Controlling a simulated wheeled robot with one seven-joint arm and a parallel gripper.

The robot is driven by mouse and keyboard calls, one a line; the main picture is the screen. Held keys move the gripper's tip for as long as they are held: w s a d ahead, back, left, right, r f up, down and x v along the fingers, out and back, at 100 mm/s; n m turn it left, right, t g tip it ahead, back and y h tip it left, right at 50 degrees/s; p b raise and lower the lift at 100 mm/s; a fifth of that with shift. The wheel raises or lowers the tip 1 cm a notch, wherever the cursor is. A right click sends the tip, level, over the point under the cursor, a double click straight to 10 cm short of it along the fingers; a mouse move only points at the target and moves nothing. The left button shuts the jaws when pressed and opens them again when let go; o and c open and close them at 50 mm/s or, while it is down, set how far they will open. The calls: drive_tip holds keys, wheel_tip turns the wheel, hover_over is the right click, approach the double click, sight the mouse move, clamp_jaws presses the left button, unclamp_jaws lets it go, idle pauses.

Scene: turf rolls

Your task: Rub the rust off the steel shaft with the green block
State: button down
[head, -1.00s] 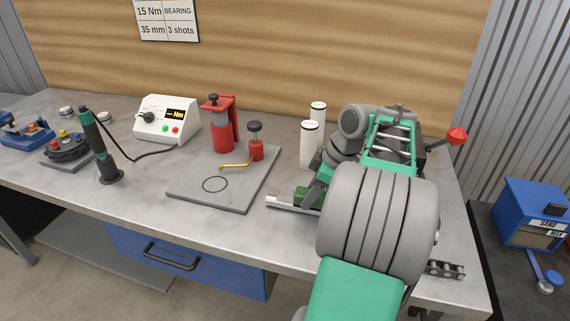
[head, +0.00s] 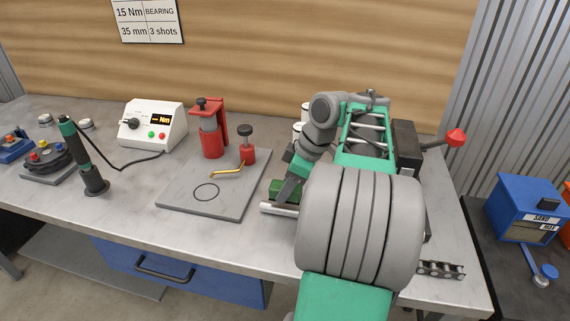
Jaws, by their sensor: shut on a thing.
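The steel shaft (head: 278,208) lies on the bench just right of the grey plate. Only its left end shows; my arm hides the rest. The green block (head: 279,188) is at the shaft's visible end, on or just behind its upper side; I cannot tell whether they touch. My gripper (head: 285,185) is shut on the green block, its fingertips partly hidden by my own arm. Any rust on the shaft is hidden or too small to make out.
White cylinders (head: 297,130) are behind my arm. A chain piece (head: 441,270) lies at the front right.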

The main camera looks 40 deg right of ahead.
drive_tip(key=shift+w+a+r+p, duration=0.1)
drive_tip(key=shift+a+r+p, duration=0.1)
drive_tip(key=shift+r+p, duration=0.25)
drive_tip(key=shift+w+a+r+p, duration=0.1)
drive_tip(key=shift+a+r+p, duration=0.15)
drive_tip(key=shift+r, duration=0.25)
wheel_tip(320, 180, up, 4)
drive_tip(key=p, duration=0.3)
drive_tip(key=shift+s+d+f, duration=0.1)
